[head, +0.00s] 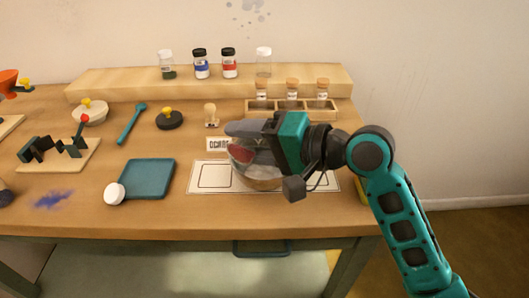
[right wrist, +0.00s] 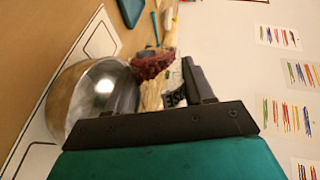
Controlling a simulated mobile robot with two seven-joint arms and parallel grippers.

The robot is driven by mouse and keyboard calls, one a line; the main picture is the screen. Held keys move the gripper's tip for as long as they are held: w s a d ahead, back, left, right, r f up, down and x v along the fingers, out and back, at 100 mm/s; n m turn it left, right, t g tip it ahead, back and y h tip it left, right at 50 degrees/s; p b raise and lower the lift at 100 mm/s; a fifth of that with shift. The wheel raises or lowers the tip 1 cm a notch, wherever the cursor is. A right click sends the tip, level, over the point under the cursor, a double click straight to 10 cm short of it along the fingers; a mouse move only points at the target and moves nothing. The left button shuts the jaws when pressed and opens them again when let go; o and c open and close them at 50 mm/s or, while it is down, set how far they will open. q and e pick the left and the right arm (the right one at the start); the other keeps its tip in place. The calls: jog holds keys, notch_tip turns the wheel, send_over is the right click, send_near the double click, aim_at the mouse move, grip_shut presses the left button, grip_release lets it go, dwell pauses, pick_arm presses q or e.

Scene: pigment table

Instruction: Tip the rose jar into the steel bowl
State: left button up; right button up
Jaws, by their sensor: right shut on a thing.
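My right gripper (head: 243,136) is shut on the rose jar (head: 241,152) and holds it tilted at the steel bowl (head: 262,183). The jar is clear with dark rose contents and is partly hidden by my fingers. The bowl stands on a white marked mat (head: 205,188), partly covered by the gripper and jar. In the right wrist view the rose contents (right wrist: 153,65) show beside the shiny bowl (right wrist: 68,88), near its rim. I cannot tell whether any powder is in the bowl. My left gripper is not in view.
Behind are a label card (head: 217,144), a wooden rack (head: 328,113) of corked jars, and a raised shelf (head: 120,87) with several jars. Blue powder (head: 52,199) stains the table.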

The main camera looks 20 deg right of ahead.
jog(key=shift+r, duration=0.1)
jog(key=shift+w+m+p, duration=0.1)
jog(key=shift+m+p, duration=0.5)
jog(key=shift+p, duration=0.1)
jog(key=shift+d+f+m+y+p, duration=0.2)
jog(key=shift+m+y+p, duration=0.1)
jog(key=shift+m+p, duration=0.1)
jog(key=shift+r+g+p, duration=0.25)
jog(key=shift+g+p, duration=0.05)
jog(key=shift+p, duration=0.3)
jog(key=shift+w+r+m+y+p, duration=0.1)
jog(key=shift+r+m+y+p, duration=0.15)
jog(key=shift+m+p, duration=0.35)
jog(key=shift+f, duration=0.35)
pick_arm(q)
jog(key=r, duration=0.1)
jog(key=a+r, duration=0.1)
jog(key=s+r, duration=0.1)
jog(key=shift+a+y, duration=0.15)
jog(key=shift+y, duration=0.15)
pick_arm(e)
jog(key=shift+w, duration=0.1)
pick_arm(q)
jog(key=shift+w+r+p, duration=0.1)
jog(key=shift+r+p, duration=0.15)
jog(key=shift+p, duration=0.1)
pick_arm(e)
jog(key=shift+d+f+m+y, duration=0.15)
jog(key=shift+m+y, duration=0.1)
jog(key=shift+m, duration=0.15)
